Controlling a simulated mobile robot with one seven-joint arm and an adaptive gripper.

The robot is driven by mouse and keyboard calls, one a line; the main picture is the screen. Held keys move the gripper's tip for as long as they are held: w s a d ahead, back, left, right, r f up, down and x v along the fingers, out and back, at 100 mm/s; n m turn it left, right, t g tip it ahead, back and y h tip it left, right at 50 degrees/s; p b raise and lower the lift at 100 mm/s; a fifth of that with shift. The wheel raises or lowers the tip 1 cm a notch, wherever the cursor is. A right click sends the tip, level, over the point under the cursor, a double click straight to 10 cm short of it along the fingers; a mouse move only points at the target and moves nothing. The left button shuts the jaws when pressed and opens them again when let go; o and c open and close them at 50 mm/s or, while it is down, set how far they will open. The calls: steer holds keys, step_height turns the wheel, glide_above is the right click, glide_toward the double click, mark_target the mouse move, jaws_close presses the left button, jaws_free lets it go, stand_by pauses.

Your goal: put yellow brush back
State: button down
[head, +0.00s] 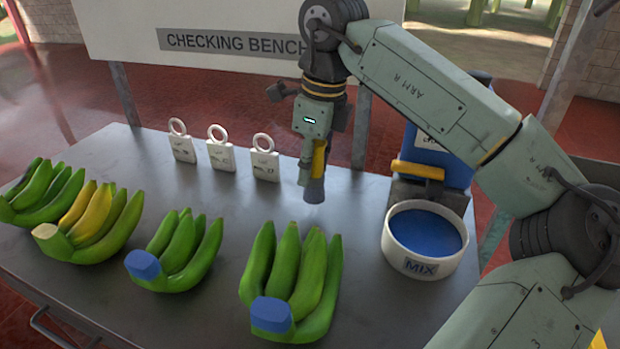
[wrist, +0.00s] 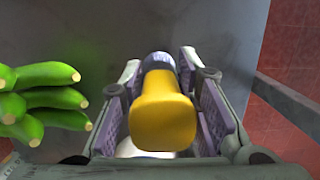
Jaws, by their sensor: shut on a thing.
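The yellow brush (head: 319,158) is held in my gripper (head: 308,172) above the bench, bristle end down. Its dark bristle end (head: 314,190) hangs clear over the bare grey top, left of the white bowl. In the wrist view the yellow handle (wrist: 162,112) lies between the two finger pads of my gripper (wrist: 170,95), which are shut on it. The white MIX bowl (head: 421,266) holds blue paste. Behind it stands a blue container (head: 435,150) with a yellow bar (head: 417,170) across a grey stand.
Several banana hands lie along the front and left: one with a big blue crown (head: 310,275), one with a smaller blue crown (head: 185,250), one part yellow (head: 90,222), one green (head: 42,195). Three white ring tags (head: 220,150) stand behind. The middle of the bench (head: 300,212) is bare.

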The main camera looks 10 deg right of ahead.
mark_target(317, 142)
steer(key=shift+f, duration=1.55)
steer(key=shift+f, duration=0.1)
steer(key=shift+f, duration=0.15)
steer(key=c, duration=1.2)
jaws_free()
steer(key=r, duration=0.4)
steer(key=d+r, duration=0.1)
steer(key=r, duration=0.3)
steer(key=s+r, duration=0.1)
steer(key=r, duration=0.3)
steer(key=shift+s+d+r, duration=0.1)
steer(key=shift+d+r, duration=0.05)
steer(key=shift+r, duration=0.1)
